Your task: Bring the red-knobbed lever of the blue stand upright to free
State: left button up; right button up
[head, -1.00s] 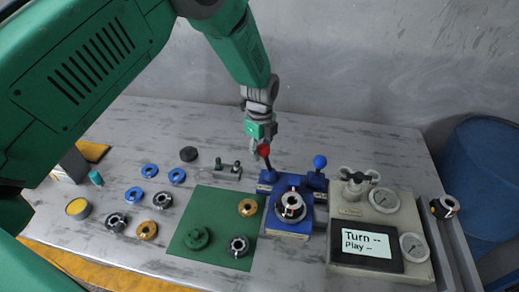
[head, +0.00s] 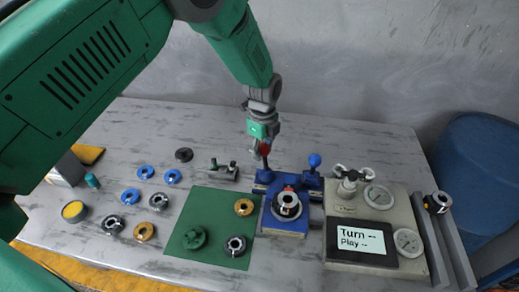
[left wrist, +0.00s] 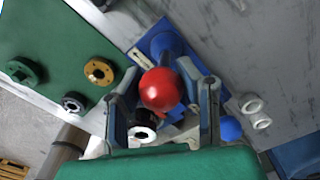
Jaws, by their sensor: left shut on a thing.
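The blue stand (head: 284,225) sits on the table right of the green mat, with a silver ring-shaped part (head: 287,204) on it. Its red-knobbed lever (head: 265,149) rises from the stand's back left and looks close to upright in the head view. My left gripper (head: 260,148) is at the top of this lever, shut on it. In the left wrist view the red knob (left wrist: 163,90) shows between the two fingers (left wrist: 164,110); the exact contact is hard to see. A blue-knobbed lever (head: 315,161) stands upright at the stand's back right. My right gripper is not in view.
A grey gauge box (head: 345,210) with a screen reading "Turn --" and "Play --" stands close right of the stand. The green mat (head: 215,215) and several loose rings lie to the left. A grey wall is behind. A blue barrel (head: 480,165) stands at the far right.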

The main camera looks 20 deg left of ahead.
pick_arm(q)
jog(key=shift+d+r, duration=0.1)
jog(key=shift+d, duration=0.25)
jog(key=shift+w+d+r, duration=0.1)
jog(key=shift+w+d, duration=0.15)
jog(key=shift+d, duration=0.3)
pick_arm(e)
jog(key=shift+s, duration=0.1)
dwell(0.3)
pick_arm(q)
jog(key=o, duration=0.8)
jog(key=shift+d, duration=0.1)
jog(key=shift+o, duration=0.2)
jog(key=shift+d, duration=0.1)
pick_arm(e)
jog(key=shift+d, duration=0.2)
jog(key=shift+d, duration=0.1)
pick_arm(q)
jog(key=shift+r, duration=0.1)
